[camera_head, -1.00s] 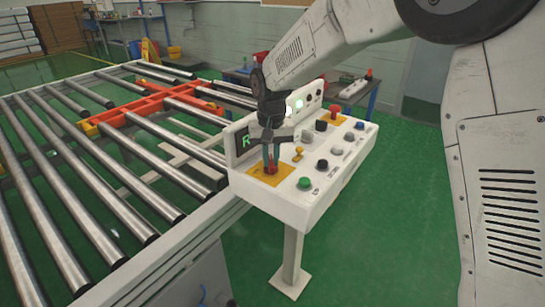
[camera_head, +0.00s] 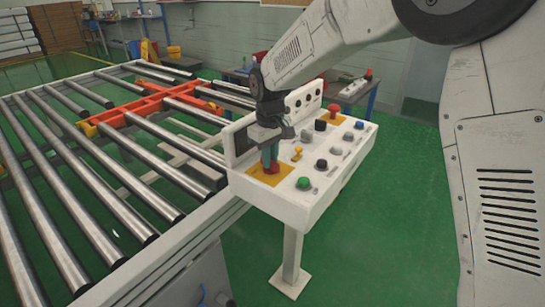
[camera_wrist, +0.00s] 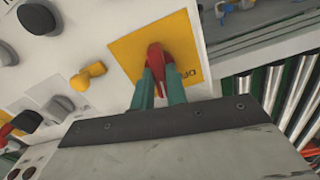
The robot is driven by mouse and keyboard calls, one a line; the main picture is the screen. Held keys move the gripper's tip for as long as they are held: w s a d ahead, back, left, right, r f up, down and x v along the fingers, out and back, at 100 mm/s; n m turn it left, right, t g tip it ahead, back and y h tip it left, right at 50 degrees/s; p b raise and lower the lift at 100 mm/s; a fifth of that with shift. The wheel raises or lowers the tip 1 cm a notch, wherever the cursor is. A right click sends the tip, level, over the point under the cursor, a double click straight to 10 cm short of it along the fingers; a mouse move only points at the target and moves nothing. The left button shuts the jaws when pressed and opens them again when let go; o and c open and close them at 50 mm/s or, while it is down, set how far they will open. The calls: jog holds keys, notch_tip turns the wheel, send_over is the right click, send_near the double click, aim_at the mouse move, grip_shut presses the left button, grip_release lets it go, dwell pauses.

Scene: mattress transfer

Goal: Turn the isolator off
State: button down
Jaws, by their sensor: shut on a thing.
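The isolator is a red rotary handle (camera_head: 273,168) on a yellow plate (camera_head: 258,173) at the near left corner of the white control box. My gripper (camera_head: 269,158) reaches down from above, its teal fingers shut on the red handle. In the wrist view the red handle (camera_wrist: 155,57) sits between the two fingertips (camera_wrist: 158,86), over the yellow plate (camera_wrist: 187,40). Part of the plate's lettering shows beside it; the rest is hidden. The display panel (camera_head: 298,103) behind shows no lit lamps.
The control box (camera_head: 310,205) stands on a post and carries several knobs and buttons, among them a yellow switch (camera_head: 297,153), a green button (camera_head: 304,183) and a red mushroom button (camera_head: 335,110). A roller conveyor (camera_head: 110,165) runs along the left. Green floor lies open at right.

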jog(key=n, duration=0.5)
jog(key=shift+n, duration=0.3)
jog(key=n, duration=0.5)
jog(key=shift+a, duration=0.1)
jog(key=shift+n, duration=0.3)
jog(key=c, duration=1.4)
grip_release()
jog(key=shift+s+a, duration=0.1)
jog(key=shift+a, duration=0.05)
notch_tip(320, 180, up, 8)
jog(key=shift+f, duration=0.1)
